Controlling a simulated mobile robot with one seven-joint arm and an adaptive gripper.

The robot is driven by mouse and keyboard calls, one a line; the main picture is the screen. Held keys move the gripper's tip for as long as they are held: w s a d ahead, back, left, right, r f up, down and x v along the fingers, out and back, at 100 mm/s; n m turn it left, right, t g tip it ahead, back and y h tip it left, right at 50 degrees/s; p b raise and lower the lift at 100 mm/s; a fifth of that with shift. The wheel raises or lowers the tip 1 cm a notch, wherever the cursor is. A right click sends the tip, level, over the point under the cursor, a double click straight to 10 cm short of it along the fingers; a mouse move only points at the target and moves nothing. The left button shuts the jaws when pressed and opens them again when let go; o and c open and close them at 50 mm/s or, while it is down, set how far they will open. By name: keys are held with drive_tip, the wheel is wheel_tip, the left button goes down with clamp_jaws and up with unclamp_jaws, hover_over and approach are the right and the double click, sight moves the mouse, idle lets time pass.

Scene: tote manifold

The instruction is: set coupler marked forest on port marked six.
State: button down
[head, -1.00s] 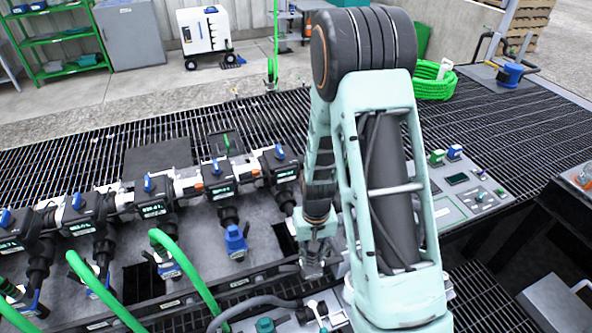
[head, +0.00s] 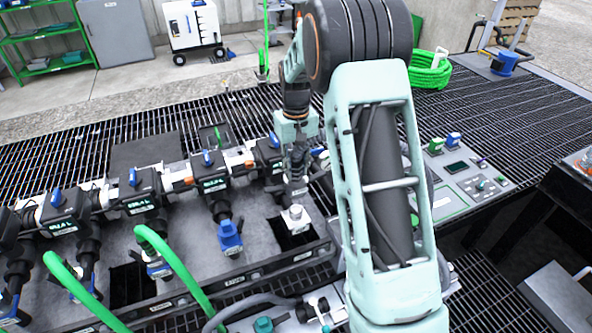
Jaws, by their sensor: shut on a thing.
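My gripper (head: 297,194) is shut on a coupler (head: 295,218), a pale silver fitting that shows below the fingers. It is held over the dark square opening at the right end of the manifold panel. Any mark on the coupler is too small to read. The manifold is a row of black valve units with blue handles and lit displays. The rightmost valve unit (head: 267,158) is just left of and behind my gripper; its outlet is partly hidden. The port marks cannot be read. A blue coupler (head: 230,237) hangs on the neighbouring port to the left.
Green hoses (head: 172,265) arch up in front of the manifold at left. A front rail (head: 262,275) with small labels runs along the panel edge. A control panel (head: 463,178) with knobs sits right of my arm. Open grating (head: 500,110) lies at the right and behind.

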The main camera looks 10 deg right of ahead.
drive_tip(key=shift+f+b, duration=3.8)
drive_tip(key=shift+f, duration=2.2)
drive_tip(key=c, duration=1.5)
unclamp_jaws()
wheel_tip(320, 180, up, 12)
drive_tip(key=shift+r, duration=0.1)
